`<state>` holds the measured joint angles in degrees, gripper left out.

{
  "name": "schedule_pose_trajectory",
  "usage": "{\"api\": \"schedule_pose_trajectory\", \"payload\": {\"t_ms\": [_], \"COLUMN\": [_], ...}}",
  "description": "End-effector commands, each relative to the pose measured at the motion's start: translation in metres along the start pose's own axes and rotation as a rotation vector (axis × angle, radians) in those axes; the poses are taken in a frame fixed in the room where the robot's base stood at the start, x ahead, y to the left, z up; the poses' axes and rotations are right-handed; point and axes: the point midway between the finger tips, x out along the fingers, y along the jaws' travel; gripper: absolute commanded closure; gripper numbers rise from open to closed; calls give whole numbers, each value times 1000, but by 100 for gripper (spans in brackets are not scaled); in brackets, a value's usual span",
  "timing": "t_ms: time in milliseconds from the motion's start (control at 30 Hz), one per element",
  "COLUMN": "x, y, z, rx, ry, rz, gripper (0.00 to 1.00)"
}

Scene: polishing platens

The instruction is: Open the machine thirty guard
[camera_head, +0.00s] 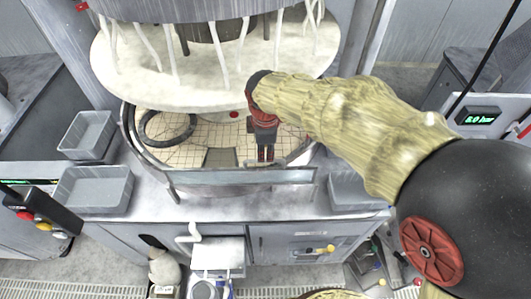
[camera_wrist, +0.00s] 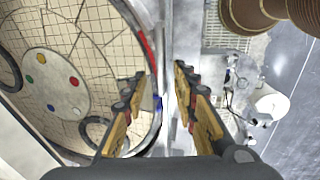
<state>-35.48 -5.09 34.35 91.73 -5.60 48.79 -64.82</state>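The machine's guard (camera_head: 225,177) is a low grey front panel with a curved rim, standing at the front of the round tiled platen (camera_head: 205,135). It looks closed across the front; no machine number is readable. My gripper (camera_head: 264,158) points down at the guard's top edge, right of its middle. In the wrist view my gripper (camera_wrist: 157,88) is open, one finger on each side of the guard's edge (camera_wrist: 166,50). The right finger is very close to the edge; I cannot tell whether it touches. The tiled platen (camera_wrist: 85,55) lies left of the edge.
A large pale disc (camera_head: 200,75) with hanging white tubes is above the platen. Grey trays (camera_head: 95,190) stand at the left, and another tray (camera_head: 350,192) is at the right. A display (camera_head: 478,118) is at the far right. A dark ring (camera_head: 165,128) lies on the platen.

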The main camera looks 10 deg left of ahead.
Motion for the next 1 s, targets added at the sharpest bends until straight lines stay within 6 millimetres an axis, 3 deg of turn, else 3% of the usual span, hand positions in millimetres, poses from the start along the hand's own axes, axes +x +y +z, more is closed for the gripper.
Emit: {"api": "schedule_pose_trajectory", "payload": {"t_ms": [400, 800, 1000], "x": [57, 65, 65], "y": [0, 0, 0], "z": [1, 1, 1], "rx": [3, 4, 4], "ry": [0, 1, 1], "rz": [-1, 1, 1], "gripper": [72, 72, 84]}}
